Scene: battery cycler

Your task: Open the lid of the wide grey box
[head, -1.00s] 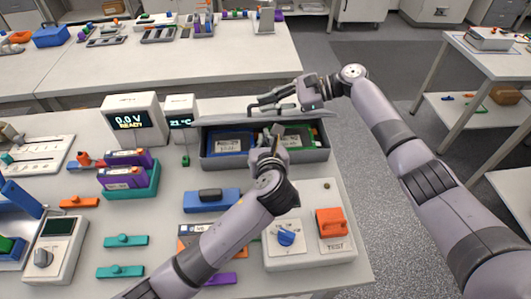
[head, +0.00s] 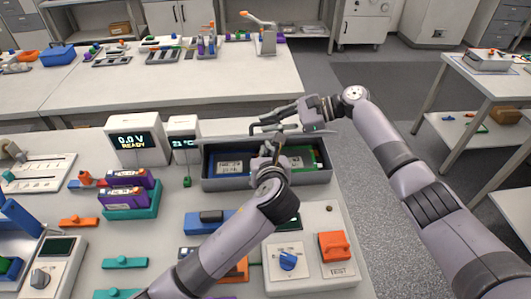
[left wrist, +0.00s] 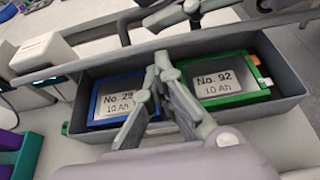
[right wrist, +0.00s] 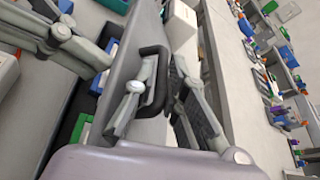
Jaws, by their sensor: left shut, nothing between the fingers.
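The wide grey box (head: 207,182) stands at the back of the bench, its top uncovered. Its lid (head: 228,141) is raised along the far side. A blue-framed cell marked No. 29 (left wrist: 118,98) and a green-framed cell marked No. 92 (left wrist: 222,86) lie inside. My left gripper (head: 268,147) is shut and empty over the box, its fingers in front of the cells in the left wrist view (left wrist: 165,68). My right gripper (head: 268,122) is at the lid, its fingers on either side of a black handle (right wrist: 158,92). Whether they clamp it is unclear.
A display reading 0.0 V (head: 136,140) and a small temperature display (head: 184,140) stand left of the box. A blue block (head: 203,222) and a tester with blue and orange knobs (head: 315,215) are in front. The aisle right of the bench is clear.

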